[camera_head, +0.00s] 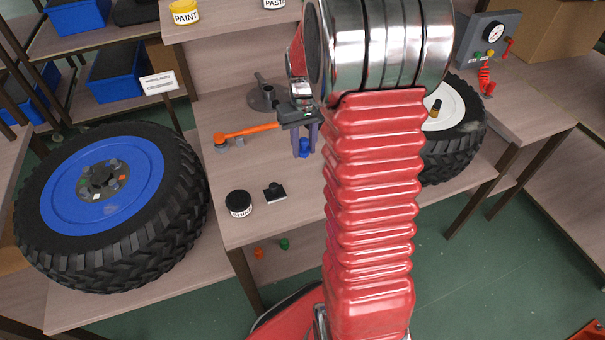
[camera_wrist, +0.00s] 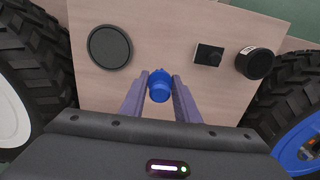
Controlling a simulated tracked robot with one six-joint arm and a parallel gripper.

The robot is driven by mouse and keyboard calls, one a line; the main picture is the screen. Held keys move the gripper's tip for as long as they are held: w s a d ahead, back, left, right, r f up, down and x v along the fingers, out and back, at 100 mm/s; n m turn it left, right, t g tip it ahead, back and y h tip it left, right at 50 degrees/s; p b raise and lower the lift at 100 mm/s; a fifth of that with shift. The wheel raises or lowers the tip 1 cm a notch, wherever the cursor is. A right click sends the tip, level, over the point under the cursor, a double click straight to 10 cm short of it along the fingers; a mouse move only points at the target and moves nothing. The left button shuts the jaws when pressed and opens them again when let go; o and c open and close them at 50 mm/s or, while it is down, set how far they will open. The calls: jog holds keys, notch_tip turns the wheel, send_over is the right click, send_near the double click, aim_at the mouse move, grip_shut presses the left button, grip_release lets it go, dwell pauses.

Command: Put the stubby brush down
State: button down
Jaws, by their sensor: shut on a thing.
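The stubby brush shows as a short blue piece (camera_head: 304,147) between my gripper's fingers (camera_head: 306,136). In the wrist view the blue brush (camera_wrist: 160,86) sits between the two purple-grey fingertips (camera_wrist: 160,80), which are shut on it. Its lower end is hidden by its own top, and I cannot tell whether it touches the wooden worktable (camera_head: 285,225) below. My red arm covers part of the table in the head view.
An orange-handled tool (camera_head: 248,131) lies left of my gripper. A black-lidded jar (camera_head: 239,203) and a small black block (camera_head: 274,192) stand near the front edge. A black disc (camera_wrist: 110,47) lies nearby. Wheels stand left (camera_head: 105,195) and right (camera_head: 455,135). Bare tabletop surrounds the brush.

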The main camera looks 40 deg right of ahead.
jog(key=shift+s+d, duration=0.1)
jog(key=shift+d, duration=0.15)
jog(key=shift+f, duration=0.15)
jog(key=shift+s+d+f, duration=0.1)
jog(key=shift+f, duration=0.2)
send_over(307, 177)
jog(key=shift+f, duration=2.7)
jog(key=shift+f, duration=0.1)
jog(key=shift+f, duration=1.75)
jog(key=c, duration=1.4)
grip_release()
jog(key=shift+o, duration=0.2)
